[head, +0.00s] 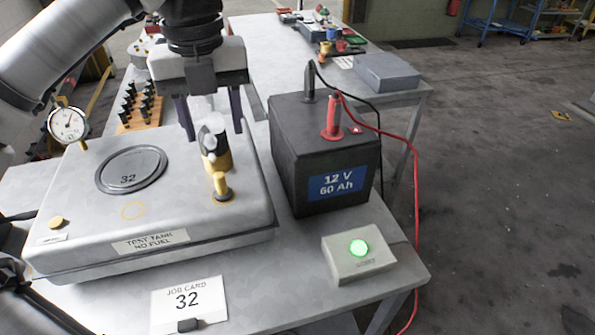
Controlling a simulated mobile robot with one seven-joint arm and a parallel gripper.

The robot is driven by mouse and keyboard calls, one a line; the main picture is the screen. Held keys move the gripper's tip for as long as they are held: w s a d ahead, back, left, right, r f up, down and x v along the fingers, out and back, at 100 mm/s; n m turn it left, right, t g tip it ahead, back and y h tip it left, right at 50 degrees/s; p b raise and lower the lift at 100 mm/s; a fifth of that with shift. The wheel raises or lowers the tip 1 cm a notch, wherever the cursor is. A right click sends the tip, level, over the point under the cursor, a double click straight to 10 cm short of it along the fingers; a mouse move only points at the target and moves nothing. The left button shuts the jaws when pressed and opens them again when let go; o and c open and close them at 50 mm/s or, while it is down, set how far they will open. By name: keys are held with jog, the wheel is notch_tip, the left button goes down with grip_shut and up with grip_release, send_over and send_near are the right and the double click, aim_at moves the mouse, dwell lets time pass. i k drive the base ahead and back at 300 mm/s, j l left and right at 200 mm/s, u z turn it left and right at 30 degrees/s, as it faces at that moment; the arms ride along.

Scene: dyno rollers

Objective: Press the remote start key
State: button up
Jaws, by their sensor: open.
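A small pale box (360,262) with a round, lit green button (358,247) sits at the front right of the table. It is the only lit push button in view, and its small label is too blurred to read. My gripper (213,134) points down above the test tank, left of and behind the box. Its two dark fingers stand apart on either side of a yellow and black cylinder with a silver top (214,140). I cannot tell whether a finger touches it. My gripper is well apart from the green button.
The grey test tank (90,215) bears a yellow knob (221,188) and a dial gauge (67,123). A job card 32 (190,302) lies in front.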

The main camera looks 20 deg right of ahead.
aim_at(359, 247)
jog(key=z, duration=0.75)
